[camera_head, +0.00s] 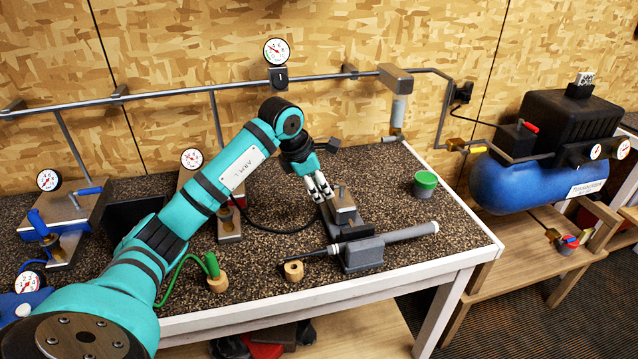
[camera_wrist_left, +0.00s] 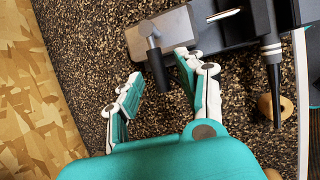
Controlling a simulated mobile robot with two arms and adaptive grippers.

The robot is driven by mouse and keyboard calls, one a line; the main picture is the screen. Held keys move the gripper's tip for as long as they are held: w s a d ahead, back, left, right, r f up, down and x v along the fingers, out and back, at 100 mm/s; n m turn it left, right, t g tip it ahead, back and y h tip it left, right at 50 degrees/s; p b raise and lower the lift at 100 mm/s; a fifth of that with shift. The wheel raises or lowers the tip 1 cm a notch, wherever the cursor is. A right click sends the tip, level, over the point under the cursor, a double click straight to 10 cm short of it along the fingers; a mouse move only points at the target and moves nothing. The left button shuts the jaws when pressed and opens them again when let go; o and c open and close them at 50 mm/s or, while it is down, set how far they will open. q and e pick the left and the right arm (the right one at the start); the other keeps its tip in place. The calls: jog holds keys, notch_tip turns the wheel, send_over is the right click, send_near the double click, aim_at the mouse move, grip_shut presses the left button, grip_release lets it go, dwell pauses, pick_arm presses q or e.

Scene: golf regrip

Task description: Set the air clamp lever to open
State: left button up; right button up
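The air clamp (camera_head: 347,220) is a dark base with a grey metal block, on the speckled bench top. Its lever, a metal post with a black handle (camera_wrist_left: 157,66), stands by the block's edge in the left wrist view. My left gripper (camera_head: 320,190) is close beside the clamp. In the left wrist view my left gripper (camera_wrist_left: 156,76) has its fingers apart, with the black handle between them, nearer the right finger. I cannot tell whether a finger touches it. My right gripper is in neither view.
A grey holder (camera_head: 362,254) with a pale tube and dark shaft lies just in front of the clamp. A wooden ring (camera_head: 293,270), green-lidded jar (camera_head: 425,183) and black hose are nearby. A blue compressor (camera_head: 530,182) stands right. Bench between clamp and jar is clear.

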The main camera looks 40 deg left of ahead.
pick_arm(q)
grip_shut()
dwell(0.5)
